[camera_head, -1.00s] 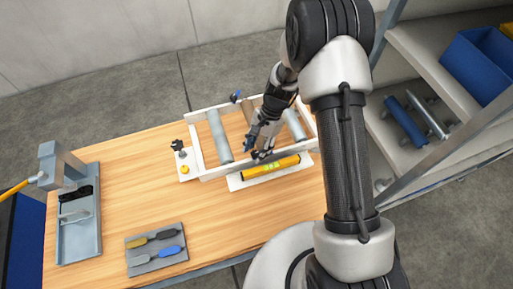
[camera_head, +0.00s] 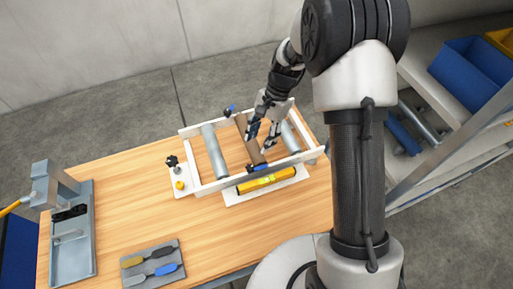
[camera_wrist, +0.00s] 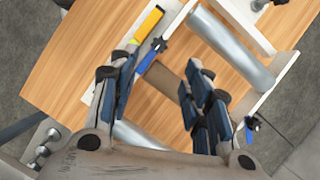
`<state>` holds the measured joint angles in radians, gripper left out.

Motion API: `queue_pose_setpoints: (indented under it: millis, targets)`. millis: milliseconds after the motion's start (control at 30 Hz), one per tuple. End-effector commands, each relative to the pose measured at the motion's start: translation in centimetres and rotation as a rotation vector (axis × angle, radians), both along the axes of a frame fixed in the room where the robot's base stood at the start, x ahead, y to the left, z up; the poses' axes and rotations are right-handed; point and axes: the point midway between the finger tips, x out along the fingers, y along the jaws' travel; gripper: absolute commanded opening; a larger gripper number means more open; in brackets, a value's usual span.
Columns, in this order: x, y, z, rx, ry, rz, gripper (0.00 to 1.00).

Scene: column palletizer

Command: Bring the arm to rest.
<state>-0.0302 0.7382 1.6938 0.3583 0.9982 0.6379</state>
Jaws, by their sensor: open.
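My gripper (camera_head: 258,143) is open, with its fingers over the white roller frame (camera_head: 190,155) on the wooden table. In the wrist view, the open fingers (camera_wrist: 165,78) stand apart with a brown roller (camera_wrist: 166,84) showing between them. I cannot tell the exact height of the fingertips above it. The brown roller (camera_head: 242,127) also shows in the head view, partly hidden by the gripper, between two grey rollers. My arm reaches in from the right and bends down over the frame.
A yellow roller (camera_head: 266,181) lies on a white holder in front of the frame. A grey tool mat (camera_head: 152,270) and a blue-grey tray (camera_head: 72,255) are at left. A shelf with a blue bin (camera_head: 470,72) stands at right. The table's front middle is clear.

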Motion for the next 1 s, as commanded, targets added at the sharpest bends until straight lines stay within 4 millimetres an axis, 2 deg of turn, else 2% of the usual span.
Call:
queue_pose_setpoints:
  millis: [133,733,867,1000]
  targets:
    - [0.2,-0.3,0.8,-0.001,0.001,0.0,0.44]
    - [0.1,-0.4,1.2,-0.001,-0.011,0.009,0.44]
    - [-0.5,-0.9,3.0,-0.007,-0.072,0.058,0.44]
    - [-2.6,-2.1,6.2,-0.029,-0.188,0.167,0.44]
